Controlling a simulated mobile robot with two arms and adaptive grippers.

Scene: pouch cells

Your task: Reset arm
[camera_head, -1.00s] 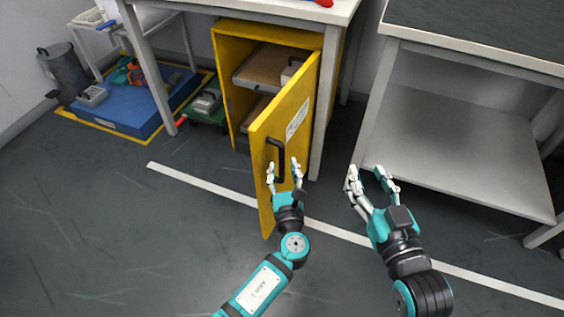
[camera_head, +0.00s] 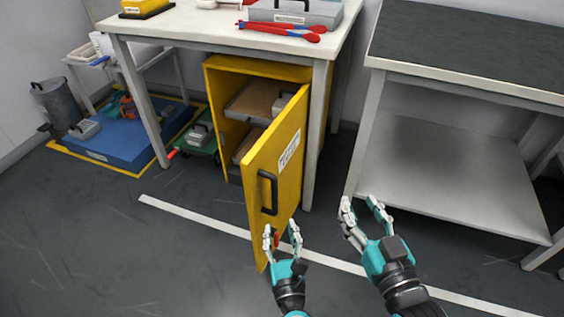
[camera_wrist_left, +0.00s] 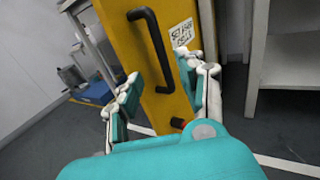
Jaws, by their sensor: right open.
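My left gripper (camera_head: 282,239) is open and empty in the head view, just below the black handle of the yellow cabinet door. In the left wrist view its two fingers (camera_wrist_left: 158,88) stand wide apart, with the door and handle (camera_wrist_left: 153,48) beyond them. My right gripper (camera_head: 361,212) is open and empty in the head view, to the right of the door and in front of the grey table's lower shelf. The yellow door (camera_head: 282,155) stands open, and its black handle (camera_head: 268,192) is clear of both grippers.
The yellow cabinet (camera_head: 221,112) holds trays on shelves under a white table (camera_head: 205,30). A grey shelf (camera_head: 450,170) stands at the right. A blue platform (camera_head: 120,140) lies at the left. The floor (camera_head: 110,255) at front left is clear.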

